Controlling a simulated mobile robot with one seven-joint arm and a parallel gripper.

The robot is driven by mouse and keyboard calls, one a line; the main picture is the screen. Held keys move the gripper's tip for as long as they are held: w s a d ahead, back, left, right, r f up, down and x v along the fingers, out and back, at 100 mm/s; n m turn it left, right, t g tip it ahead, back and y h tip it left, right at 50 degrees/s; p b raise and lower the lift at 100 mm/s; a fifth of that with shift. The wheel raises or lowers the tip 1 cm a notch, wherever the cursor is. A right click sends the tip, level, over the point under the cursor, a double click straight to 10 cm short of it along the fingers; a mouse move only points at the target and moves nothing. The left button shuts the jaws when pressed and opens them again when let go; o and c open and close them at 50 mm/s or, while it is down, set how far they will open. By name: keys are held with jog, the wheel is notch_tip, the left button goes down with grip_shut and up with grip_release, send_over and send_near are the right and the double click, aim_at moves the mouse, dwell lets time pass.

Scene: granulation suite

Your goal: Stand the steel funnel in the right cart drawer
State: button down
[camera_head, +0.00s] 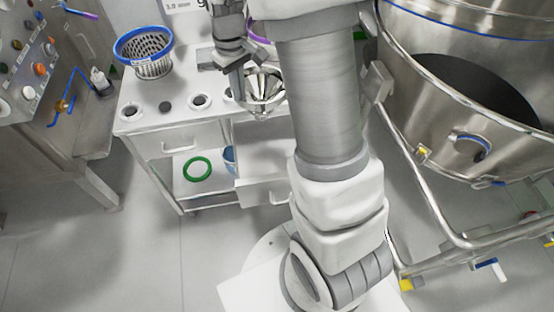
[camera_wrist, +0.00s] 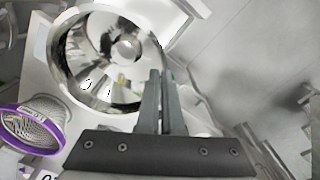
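The steel funnel (camera_head: 262,104) is a shiny cone, held over the front right part of the white cart (camera_head: 135,120). Its wide mouth faces up, and the wrist view looks down into the funnel (camera_wrist: 88,50). My gripper (camera_head: 240,88) is at the funnel's left rim. In the wrist view the fingers of my gripper (camera_wrist: 160,75) are close together, with the rim between them. The right cart drawer (camera_head: 262,180) appears pulled out, below the funnel and partly hidden behind my arm. The left drawer (camera_head: 192,140) looks shut.
A blue-rimmed mesh basket (camera_head: 150,68) stands on the cart top, left. A purple-rimmed mesh basket (camera_wrist: 38,125) shows in the wrist view. A green ring (camera_head: 197,169) and blue container (camera_head: 230,158) sit on the lower shelf. A large steel vessel (camera_head: 440,75) stands close on the right.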

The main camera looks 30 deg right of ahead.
jog(key=s+d+f+n+b, duration=0.2)
jog(key=f+b, duration=0.4)
jog(key=f, duration=0.1)
jog(key=s+d+f+n+b, duration=0.2)
jog(key=f+b, duration=0.5)
jog(key=f, duration=0.1)
jog(key=s+d+f+n+b, duration=0.2)
jog(key=f+b, duration=0.5)
jog(key=f, duration=0.1)
jog(key=shift+s+f+n, duration=0.25)
jog(key=shift+n, duration=0.15)
jog(key=shift+f+b, duration=0.1)
jog(key=shift+b, duration=0.2)
jog(key=shift+f, duration=0.15)
jog(key=c, duration=1.1)
grip_release()
jog(key=shift+a, duration=0.1)
